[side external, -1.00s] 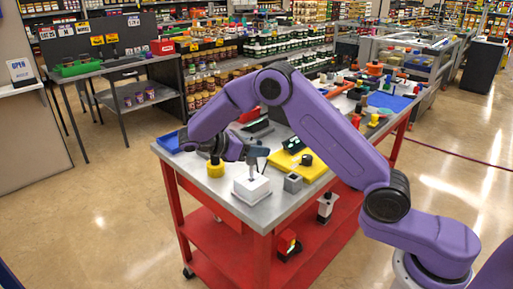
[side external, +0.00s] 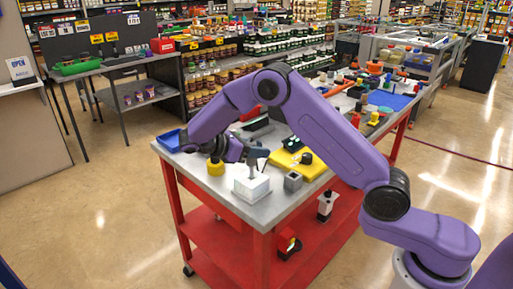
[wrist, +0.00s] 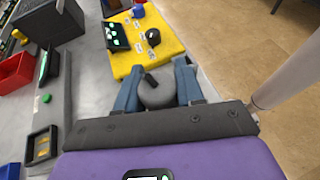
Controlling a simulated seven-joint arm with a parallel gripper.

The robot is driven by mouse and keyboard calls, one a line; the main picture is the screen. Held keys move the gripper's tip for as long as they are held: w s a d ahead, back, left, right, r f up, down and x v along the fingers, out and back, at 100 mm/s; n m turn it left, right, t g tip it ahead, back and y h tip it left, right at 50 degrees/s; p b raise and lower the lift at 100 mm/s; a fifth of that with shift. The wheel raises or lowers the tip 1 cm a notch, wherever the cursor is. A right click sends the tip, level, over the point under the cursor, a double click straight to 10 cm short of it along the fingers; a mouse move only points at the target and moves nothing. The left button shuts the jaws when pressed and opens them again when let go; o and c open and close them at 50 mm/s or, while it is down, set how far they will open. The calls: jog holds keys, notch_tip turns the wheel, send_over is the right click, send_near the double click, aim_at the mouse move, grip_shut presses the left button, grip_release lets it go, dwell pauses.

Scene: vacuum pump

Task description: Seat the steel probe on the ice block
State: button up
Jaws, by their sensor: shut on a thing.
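The white ice block (side external: 251,190) stands on the near end of the metal bench top in the side external view. My gripper (side external: 254,157) is just above it, shut on the grey steel probe (side external: 252,171). The probe points down, and its lower end meets the block's top in the picture; I cannot tell whether it rests there or sits in it. In the wrist view my gripper (wrist: 157,92) has its blue-grey fingers on both sides of the probe's rounded grey top (wrist: 156,96). The ice block is hidden in that view.
A yellow round part (side external: 215,168) and a blue tray (side external: 168,141) are left. Bare bench (side external: 211,184) shows left of the block.

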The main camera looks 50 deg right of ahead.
jog(key=shift+f, duration=2.3)
dwell(1.0)
jog(key=o, duration=1.1)
jog(key=shift+r, duration=0.1)
jog(key=shift+r, duration=4.45)
